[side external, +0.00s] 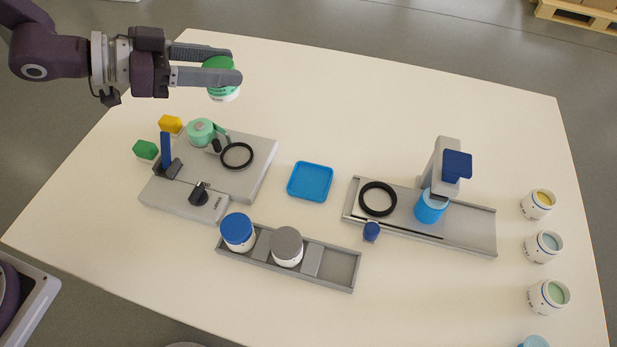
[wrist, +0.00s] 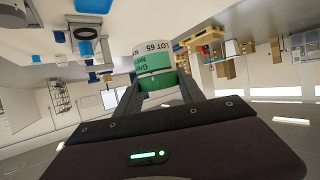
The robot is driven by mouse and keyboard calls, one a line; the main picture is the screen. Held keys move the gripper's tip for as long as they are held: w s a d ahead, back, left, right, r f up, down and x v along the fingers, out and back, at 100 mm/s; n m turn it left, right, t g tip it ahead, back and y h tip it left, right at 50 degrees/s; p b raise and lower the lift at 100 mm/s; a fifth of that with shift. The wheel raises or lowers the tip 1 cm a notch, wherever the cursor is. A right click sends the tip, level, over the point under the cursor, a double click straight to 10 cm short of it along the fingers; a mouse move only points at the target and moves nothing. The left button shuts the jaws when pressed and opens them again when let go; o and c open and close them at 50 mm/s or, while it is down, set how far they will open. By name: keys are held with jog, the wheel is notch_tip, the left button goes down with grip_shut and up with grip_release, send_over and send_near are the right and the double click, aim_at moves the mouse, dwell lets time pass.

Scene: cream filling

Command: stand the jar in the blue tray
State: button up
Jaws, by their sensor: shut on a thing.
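A white jar with a green lid and green label band (side external: 222,95) is held between the fingers of my gripper (side external: 238,66), high above the back left of the table. In the wrist view the jar (wrist: 153,58) sits between the two fingers (wrist: 158,95), with "LOT 65" printed on its white part. My gripper is shut on it. The blue tray (side external: 329,184) lies flat and empty in the middle of the table, below and to the right of my gripper.
A grey station with a black ring (side external: 237,156) stands left of the tray. Another station (side external: 470,228) with a blue-headed post stands right. A grey rack (side external: 340,270) holds a blue-lidded jar (side external: 237,232) and a grey-lidded jar (side external: 286,247) in front. Several open jars (side external: 543,247) line the right edge.

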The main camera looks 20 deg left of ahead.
jog(key=w+a+f+n+t, duration=0.1)
jog(key=w+a+f, duration=0.2)
jog(key=w+f, duration=0.4)
jog(key=s+d+f+m+g+h, duration=0.1)
jog(key=d+m+g, duration=0.1)
jog(key=s+d+f+m+g+h, duration=0.1)
jog(key=d+m+g, duration=0.2)
jog(key=s+d+f+m+g+h, duration=0.1)
jog(key=d+f+m+g, duration=0.1)
jog(key=d, duration=0.1)
jog(key=shift+s+d, duration=0.1)
jog(key=shift+d, duration=0.1)
jog(key=s+d+r+m+g, duration=0.2)
jog(key=d+g, duration=0.1)
jog(key=s+d+r+m+g, duration=0.1)
jog(key=d+m+g, duration=0.1)
jog(key=shift+s+d+r, duration=0.1)
jog(key=shift+d, duration=0.15)
grip_shut()
jog(key=s+d+r+m+g+y, duration=0.1)
jog(key=s+d+r+m+g, duration=0.3)
jog(key=r, duration=0.5)
send_over(311, 183)
notch_tip(311, 183, down, 18)
jog(key=shift+r, duration=0.2)
jog(key=o, duration=1.4)
grip_release()
jog(key=shift+y, duration=0.3)
jog(key=shift+o, duration=0.2)
